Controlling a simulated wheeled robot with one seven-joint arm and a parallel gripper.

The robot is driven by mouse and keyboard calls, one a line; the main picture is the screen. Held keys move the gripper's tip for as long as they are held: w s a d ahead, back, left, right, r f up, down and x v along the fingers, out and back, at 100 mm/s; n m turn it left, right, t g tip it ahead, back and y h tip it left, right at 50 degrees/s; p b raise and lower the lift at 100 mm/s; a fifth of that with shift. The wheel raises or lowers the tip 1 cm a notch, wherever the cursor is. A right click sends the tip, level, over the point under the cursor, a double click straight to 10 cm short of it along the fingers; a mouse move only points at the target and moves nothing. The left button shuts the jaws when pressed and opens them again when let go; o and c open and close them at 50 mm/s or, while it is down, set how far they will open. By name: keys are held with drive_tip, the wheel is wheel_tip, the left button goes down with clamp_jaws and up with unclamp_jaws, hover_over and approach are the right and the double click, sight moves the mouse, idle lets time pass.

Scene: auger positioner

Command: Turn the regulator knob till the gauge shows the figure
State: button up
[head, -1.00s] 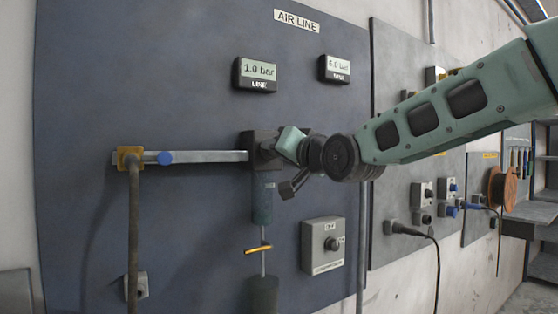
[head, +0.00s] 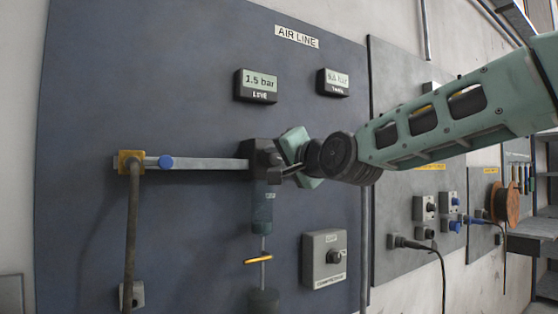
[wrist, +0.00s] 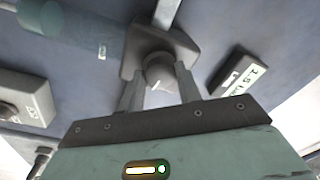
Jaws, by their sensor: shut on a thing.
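The line gauge (head: 256,85) on the blue panel reads 1.5 bar in the head view; it also shows, tilted, in the wrist view (wrist: 238,82). The regulator (head: 259,157) is a dark block at the right end of the grey pipe. Its round knob (wrist: 160,71) faces my gripper in the wrist view. My gripper (wrist: 161,84) is shut on the knob, one finger on each side. In the head view my gripper (head: 284,166) and wrist hide most of the knob.
A second gauge, the tank one (head: 333,82), is to the right; its figure is hard to read. A switch box (head: 324,259) sits below right of the regulator. The filter bowl (head: 263,213) hangs under the regulator.

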drive_tip(key=shift+r, duration=0.1)
drive_tip(key=o, duration=1)
drive_tip(key=shift+d, duration=0.1)
drive_tip(key=shift+s+d+b, duration=0.25)
drive_tip(key=shift+s+b, duration=0.05)
drive_tip(key=shift+s, duration=0.1)
drive_tip(key=v, duration=1.6)
drive_tip(key=shift+s, duration=0.25)
